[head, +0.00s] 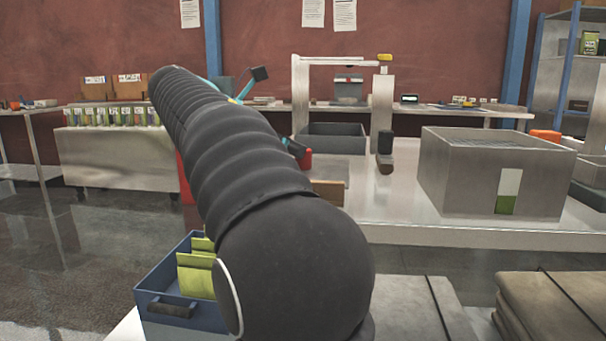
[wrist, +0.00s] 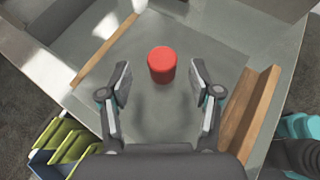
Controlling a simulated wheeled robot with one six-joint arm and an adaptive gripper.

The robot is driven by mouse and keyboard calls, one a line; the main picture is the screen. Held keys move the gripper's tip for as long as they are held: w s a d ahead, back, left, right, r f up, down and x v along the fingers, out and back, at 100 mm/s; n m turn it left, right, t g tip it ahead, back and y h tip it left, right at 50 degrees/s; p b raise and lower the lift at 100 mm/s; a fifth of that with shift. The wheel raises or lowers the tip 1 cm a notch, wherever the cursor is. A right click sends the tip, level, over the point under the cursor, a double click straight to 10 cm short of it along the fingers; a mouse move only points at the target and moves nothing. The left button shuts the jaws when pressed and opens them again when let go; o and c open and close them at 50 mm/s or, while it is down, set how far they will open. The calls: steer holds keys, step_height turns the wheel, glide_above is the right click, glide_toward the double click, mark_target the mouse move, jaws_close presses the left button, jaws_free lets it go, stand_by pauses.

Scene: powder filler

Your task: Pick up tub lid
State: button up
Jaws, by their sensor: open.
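In the wrist view a red, round, short cylinder, which looks like the tub lid (wrist: 162,64), stands on a grey surface (wrist: 215,55) between two wooden strips. My gripper (wrist: 160,79) is open, with one finger on each side of the red lid in the picture. Gaps show on both sides, and no finger appears to touch it. How far the fingertips are above it is hard to tell. In the head view my arm hides most of my gripper; a small red patch (head: 304,159) beside a dark finger may be the lid.
A wooden strip (wrist: 250,115) runs along the right and another (wrist: 107,47) at the upper left. A blue bin (head: 165,285) with green packets stands near my arm. A large grey box (head: 465,175) and a white frame (head: 301,95) stand on the bench.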

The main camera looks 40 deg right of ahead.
mark_target(303, 162)
steer(key=shift+b+x, duration=0.4)
steer(key=shift+x, duration=1.5)
steer(key=shift+s, duration=0.15)
jaws_close()
steer(key=shift+r, duration=0.15)
